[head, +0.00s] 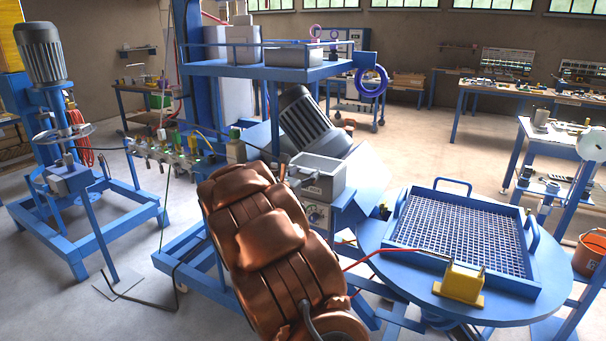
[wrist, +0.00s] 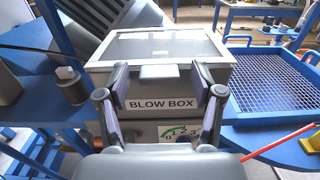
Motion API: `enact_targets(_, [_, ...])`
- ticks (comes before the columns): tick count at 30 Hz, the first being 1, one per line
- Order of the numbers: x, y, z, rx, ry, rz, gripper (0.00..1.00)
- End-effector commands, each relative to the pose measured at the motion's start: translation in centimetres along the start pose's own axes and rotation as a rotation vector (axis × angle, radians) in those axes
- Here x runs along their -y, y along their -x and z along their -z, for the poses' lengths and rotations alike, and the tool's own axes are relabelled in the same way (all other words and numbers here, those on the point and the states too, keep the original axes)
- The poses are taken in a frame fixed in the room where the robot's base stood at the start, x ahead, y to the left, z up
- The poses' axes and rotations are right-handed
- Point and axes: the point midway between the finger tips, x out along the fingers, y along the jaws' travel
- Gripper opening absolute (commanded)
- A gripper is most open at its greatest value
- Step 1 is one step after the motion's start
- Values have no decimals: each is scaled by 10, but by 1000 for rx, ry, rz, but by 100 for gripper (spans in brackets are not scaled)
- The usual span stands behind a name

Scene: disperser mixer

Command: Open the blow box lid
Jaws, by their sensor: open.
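The blow box (wrist: 160,103) is a light grey box with a "BLOW BOX" label on its front, straight ahead in the wrist view. Its lid (wrist: 155,46) is a pale frame around a darker pane and looks shut. A small grey tab (wrist: 160,72) sticks out at the middle of the lid's front edge. My gripper (wrist: 159,78) is open and empty, with one finger on each side of the tab and apart from it. In the head view, the blow box (head: 320,183) stands beyond my copper-coloured arm, which hides most of my gripper.
A control panel with a dial (wrist: 180,132) sits below the box. A round blue table (head: 530,262) with a mesh tray (head: 458,237) and a yellow block (head: 460,284) is to the right. A ribbed grey motor (head: 306,118) is behind the box. A blue post stands close on the left.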

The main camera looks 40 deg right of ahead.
Motion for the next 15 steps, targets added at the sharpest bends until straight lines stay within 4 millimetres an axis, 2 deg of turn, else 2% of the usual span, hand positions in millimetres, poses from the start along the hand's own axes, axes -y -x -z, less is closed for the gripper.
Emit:
enact_targets(6, [0,0,0,0,0,0,67])
enact_targets(15, [0,0,0,0,0,0,35])
